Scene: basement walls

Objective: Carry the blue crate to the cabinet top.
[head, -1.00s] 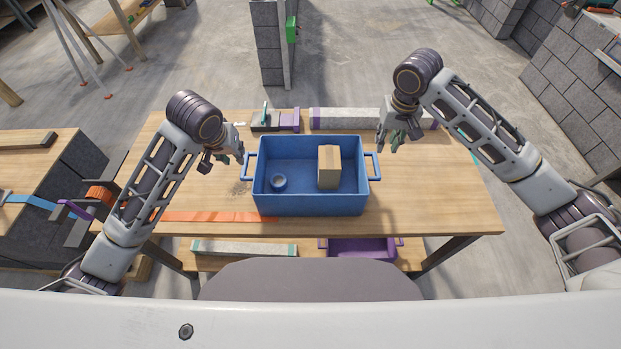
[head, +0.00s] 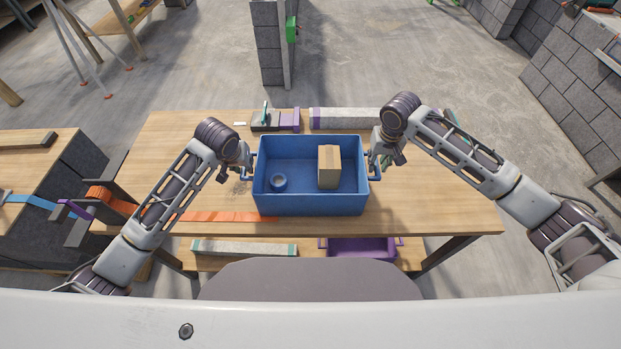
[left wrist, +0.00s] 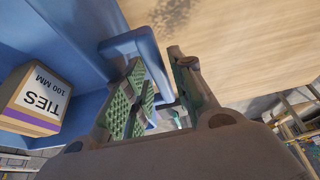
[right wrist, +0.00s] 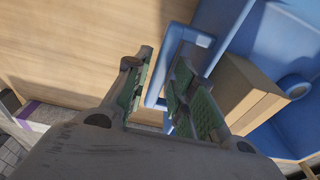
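The blue crate (head: 310,206) stands on the wooden workbench (head: 440,195), holding a cardboard box (head: 329,167) and a small blue ring-shaped item (head: 278,182). My left gripper (head: 244,172) is at its left handle. In the left wrist view the open fingers (left wrist: 163,88) straddle the handle bar (left wrist: 125,46), with a gap visible. My right gripper (head: 375,168) is at the right handle. In the right wrist view its open fingers (right wrist: 163,82) stand on either side of the handle (right wrist: 176,42). I cannot tell for sure which surface is the cabinet top.
A wooden-topped unit with dark sides (head: 85,158) stands left of the workbench. An orange strap (head: 215,216) lies left of the crate. A clamp-like tool (head: 268,120) and a pale bar (head: 345,118) lie behind. A purple bin (head: 362,247) sits on the lower shelf.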

